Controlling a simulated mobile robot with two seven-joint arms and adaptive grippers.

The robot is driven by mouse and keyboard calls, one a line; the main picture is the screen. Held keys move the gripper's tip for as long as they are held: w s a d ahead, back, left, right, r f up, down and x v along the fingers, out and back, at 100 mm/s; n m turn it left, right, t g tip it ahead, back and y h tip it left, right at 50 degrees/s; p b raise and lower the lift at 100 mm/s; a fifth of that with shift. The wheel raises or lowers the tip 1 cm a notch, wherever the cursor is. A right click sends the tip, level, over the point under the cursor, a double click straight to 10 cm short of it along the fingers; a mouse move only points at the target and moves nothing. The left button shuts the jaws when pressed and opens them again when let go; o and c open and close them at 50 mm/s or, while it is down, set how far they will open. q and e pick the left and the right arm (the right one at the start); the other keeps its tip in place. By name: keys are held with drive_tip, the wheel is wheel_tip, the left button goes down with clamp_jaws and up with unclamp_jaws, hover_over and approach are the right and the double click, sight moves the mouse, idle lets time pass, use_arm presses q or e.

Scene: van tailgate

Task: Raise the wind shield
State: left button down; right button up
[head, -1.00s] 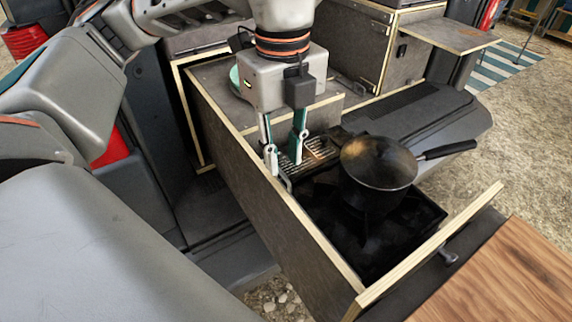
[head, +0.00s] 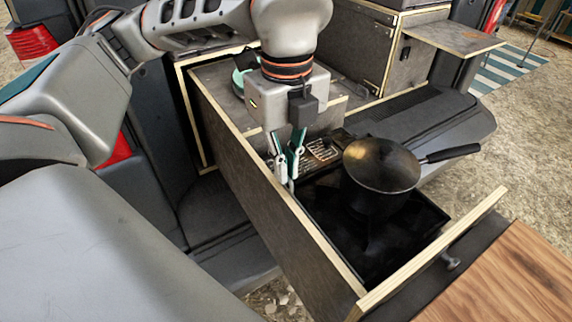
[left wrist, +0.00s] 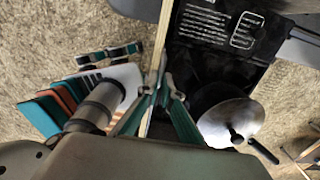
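A dark slotted metal panel, which looks like the wind shield (head: 320,151), lies at the far end of the stove in the pull-out drawer. It also shows at the top of the left wrist view (left wrist: 204,22). My left gripper (head: 285,175) points down at the inner side of the drawer's left wall, just left of the panel. Its fingers are closed close together, also in the left wrist view (left wrist: 159,88). Whether something thin is between the tips is hidden. My right gripper is not in view.
A lidded black pan (head: 381,165) stands on the stove (head: 405,235) right of my left gripper, its handle pointing right. The drawer's left wall (head: 318,238) and front edge (head: 430,255) stand up around it. A wooden tabletop (head: 510,275) is at the lower right.

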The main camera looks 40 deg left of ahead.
use_arm(q)
wheel_tip(320, 180, up, 12)
drive_tip(key=p, duration=0.5)
drive_tip(key=shift+f, duration=0.15)
drive_tip(key=c, duration=2.2)
unclamp_jaws()
drive_tip(key=shift+f, duration=0.1)
drive_tip(key=shift+c, duration=0.2)
wheel_tip(320, 180, up, 12)
